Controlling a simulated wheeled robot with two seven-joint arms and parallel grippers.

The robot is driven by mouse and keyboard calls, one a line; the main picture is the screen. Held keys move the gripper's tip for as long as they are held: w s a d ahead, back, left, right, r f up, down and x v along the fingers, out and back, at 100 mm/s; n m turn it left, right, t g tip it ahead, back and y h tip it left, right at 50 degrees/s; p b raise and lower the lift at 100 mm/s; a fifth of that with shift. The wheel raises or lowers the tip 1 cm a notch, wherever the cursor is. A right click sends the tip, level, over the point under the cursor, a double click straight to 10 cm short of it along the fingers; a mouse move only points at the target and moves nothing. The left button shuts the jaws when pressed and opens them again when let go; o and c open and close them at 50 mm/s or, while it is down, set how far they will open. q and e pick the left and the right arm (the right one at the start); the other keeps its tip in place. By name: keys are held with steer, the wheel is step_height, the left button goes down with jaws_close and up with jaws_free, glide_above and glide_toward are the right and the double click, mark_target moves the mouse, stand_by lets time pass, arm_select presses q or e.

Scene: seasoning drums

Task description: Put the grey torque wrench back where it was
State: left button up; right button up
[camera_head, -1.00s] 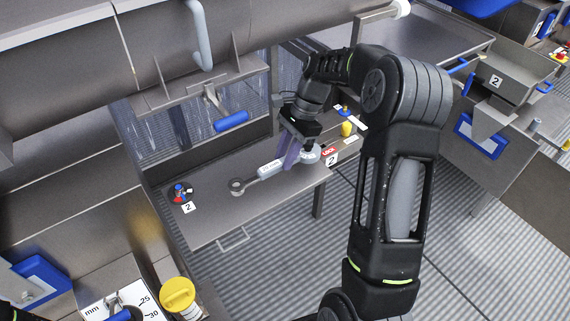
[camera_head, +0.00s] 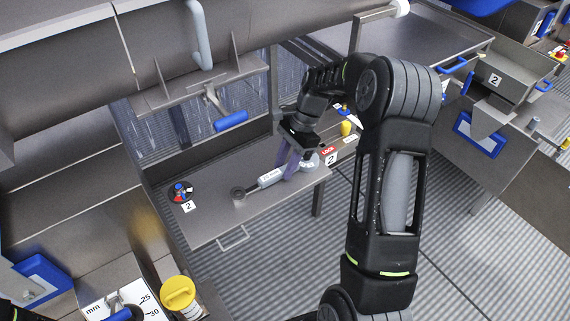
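The grey torque wrench (camera_head: 269,178) lies along the steel shelf. Its dark ring end (camera_head: 238,193) points left and its round grey head points right, near the red "LOCK" label. My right gripper (camera_head: 288,172) reaches down over the wrench from behind, close to the head. Its two purple fingers show spread apart, on either side of the wrench's body. The fingers partly hide the wrench between handle and head. My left gripper is not in view.
A round red-and-blue item (camera_head: 180,191) sits at the shelf's left end beside a "2" label. A yellow object (camera_head: 346,129) stands behind the shelf's right end. A yellow-lidded container (camera_head: 178,293) is at the lower left. The shelf's front left is clear.

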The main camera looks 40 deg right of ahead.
steer(key=o, duration=0.3)
steer(key=shift+r, duration=0.25)
steer(key=b+v, duration=0.1)
steer(key=v, duration=0.7)
steer(key=shift+d, duration=0.1)
steer(key=p+v, duration=0.2)
steer(key=v, duration=0.2)
steer(key=shift+s+f, duration=0.1)
steer(key=shift+s, duration=0.05)
stand_by(0.3)
